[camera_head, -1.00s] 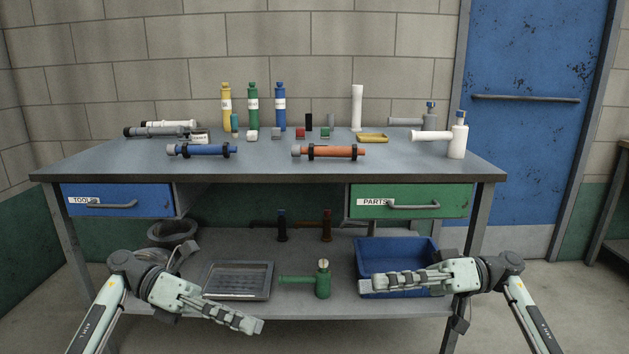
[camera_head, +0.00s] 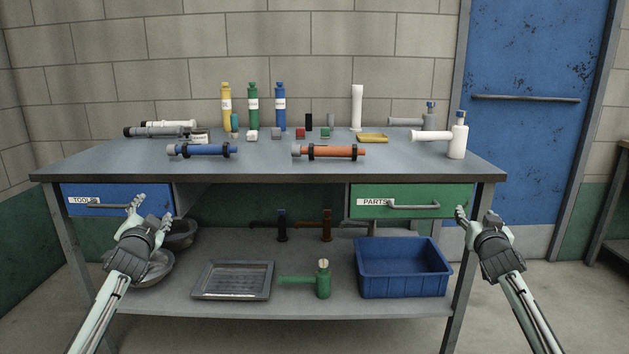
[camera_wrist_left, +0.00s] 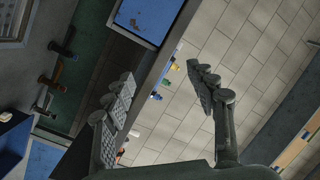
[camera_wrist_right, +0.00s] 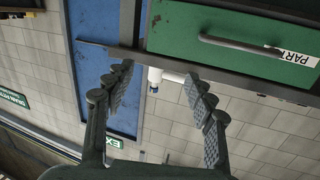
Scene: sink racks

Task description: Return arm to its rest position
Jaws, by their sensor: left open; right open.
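My left gripper (camera_head: 150,212) is raised in front of the blue TOOLS drawer (camera_head: 116,201), at the left of the head view. Its fingers are spread with nothing between them, as the left wrist view (camera_wrist_left: 162,76) shows. My right gripper (camera_head: 476,217) is raised at the right end of the green PARTS drawer (camera_head: 409,201). Its fingers are also apart and empty in the right wrist view (camera_wrist_right: 158,76). Both drawers look shut. Whether either gripper touches the bench cannot be told.
The workbench top (camera_head: 270,163) holds bottles, pipes and small blocks. The lower shelf holds a blue bin (camera_head: 403,270), a grey tray (camera_head: 233,281), a green pipe fitting (camera_head: 322,279) and round bowls (camera_head: 152,268) at left. The floor in front is clear.

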